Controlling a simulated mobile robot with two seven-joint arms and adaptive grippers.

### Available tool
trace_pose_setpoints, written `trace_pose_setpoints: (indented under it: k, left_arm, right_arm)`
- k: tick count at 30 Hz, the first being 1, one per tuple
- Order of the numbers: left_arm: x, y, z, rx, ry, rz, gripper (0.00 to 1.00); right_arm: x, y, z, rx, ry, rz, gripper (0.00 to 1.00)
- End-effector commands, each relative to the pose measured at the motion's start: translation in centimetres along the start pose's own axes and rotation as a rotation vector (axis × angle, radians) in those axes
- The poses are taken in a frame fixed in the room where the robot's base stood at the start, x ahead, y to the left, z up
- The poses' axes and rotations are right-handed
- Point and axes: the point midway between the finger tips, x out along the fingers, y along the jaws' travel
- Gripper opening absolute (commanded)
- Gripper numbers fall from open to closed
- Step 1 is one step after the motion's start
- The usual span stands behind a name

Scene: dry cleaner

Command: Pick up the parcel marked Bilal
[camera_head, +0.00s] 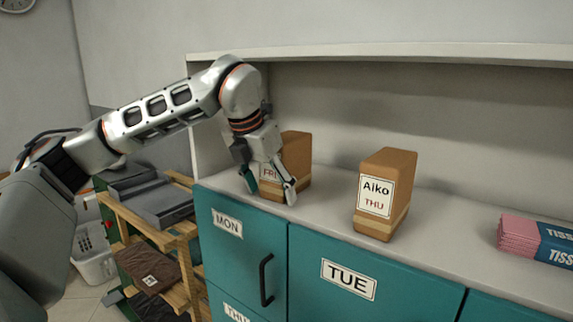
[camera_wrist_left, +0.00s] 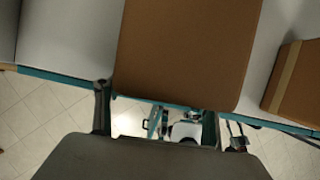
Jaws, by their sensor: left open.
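A brown parcel (camera_head: 298,157) stands upright on the counter at its left end. Its label reads FRI; the name above is hidden by my left gripper, so I cannot read Bilal. My left gripper (camera_head: 269,190) points down, open, just in front of this parcel. In the left wrist view the parcel (camera_wrist_left: 187,50) fills the upper middle, and the open fingers (camera_wrist_left: 157,118) show at its near edge; whether they touch it I cannot tell. My right gripper is not in view.
A second brown parcel (camera_head: 385,195), marked Aiko THU, stands to the right on the white counter (camera_head: 446,222). Pink and blue tissue packs (camera_head: 535,239) lie further right. Teal cabinets (camera_head: 311,295) are below, a wooden rack (camera_head: 158,232) at left, a shelf board (camera_head: 420,52) above.

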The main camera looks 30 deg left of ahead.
Motion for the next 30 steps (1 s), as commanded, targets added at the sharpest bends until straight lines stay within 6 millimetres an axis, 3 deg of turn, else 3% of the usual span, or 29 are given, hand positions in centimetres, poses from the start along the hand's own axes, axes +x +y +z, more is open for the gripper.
trace_pose_setpoints:
  k: [30]
  left_arm:
    - [0.47, 0.01, -0.19, 0.0, 0.0, 0.0, 0.65]
  right_arm:
    - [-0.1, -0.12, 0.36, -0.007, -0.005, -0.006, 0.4]
